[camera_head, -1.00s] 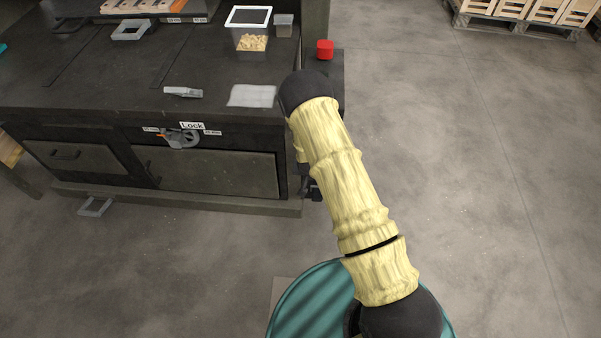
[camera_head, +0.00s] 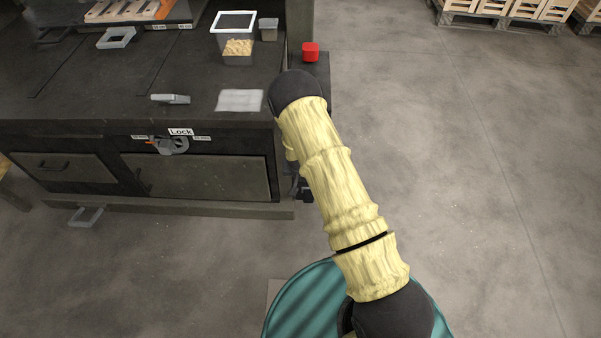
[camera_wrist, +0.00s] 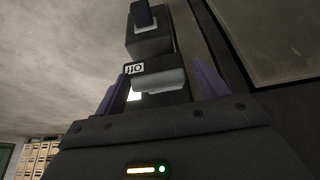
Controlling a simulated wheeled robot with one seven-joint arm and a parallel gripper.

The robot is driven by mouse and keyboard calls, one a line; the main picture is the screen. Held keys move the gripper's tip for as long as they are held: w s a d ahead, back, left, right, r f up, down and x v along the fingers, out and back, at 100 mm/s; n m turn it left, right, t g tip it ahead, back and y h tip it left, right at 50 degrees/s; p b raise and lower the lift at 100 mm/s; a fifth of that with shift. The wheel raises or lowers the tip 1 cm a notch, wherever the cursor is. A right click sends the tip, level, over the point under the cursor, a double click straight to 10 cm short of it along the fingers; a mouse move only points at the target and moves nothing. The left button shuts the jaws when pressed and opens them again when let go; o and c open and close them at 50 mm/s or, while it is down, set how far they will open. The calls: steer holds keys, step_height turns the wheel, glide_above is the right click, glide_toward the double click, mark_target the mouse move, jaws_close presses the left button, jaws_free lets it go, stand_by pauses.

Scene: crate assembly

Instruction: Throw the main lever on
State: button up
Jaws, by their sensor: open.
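In the wrist view my gripper (camera_wrist: 160,92) is open, with one purple finger on each side of a light grey bar-shaped handle (camera_wrist: 160,81). The handle juts out from a dark upright housing (camera_wrist: 150,68) and looks like the lever. I cannot tell whether the fingers touch it. A small white label (camera_wrist: 134,69) sits beside the handle; its letters are turned and partly readable at best. Above it is a dark block with a black knob (camera_wrist: 143,15). In the head view my arm hides the lever and most of my gripper, beside the bench's right end.
The dark workbench (camera_head: 200,105) fills the left, with a "Lock" latch (camera_head: 172,145) on its front. A red block (camera_head: 310,52) sits at its right end. A clear bin (camera_head: 236,48) and a grey sheet (camera_head: 240,100) are on top.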

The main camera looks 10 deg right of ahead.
steer(key=p+v, duration=0.3)
steer(key=v, duration=1.4)
steer(key=shift+r+p, duration=0.2)
steer(key=shift+p, duration=0.1)
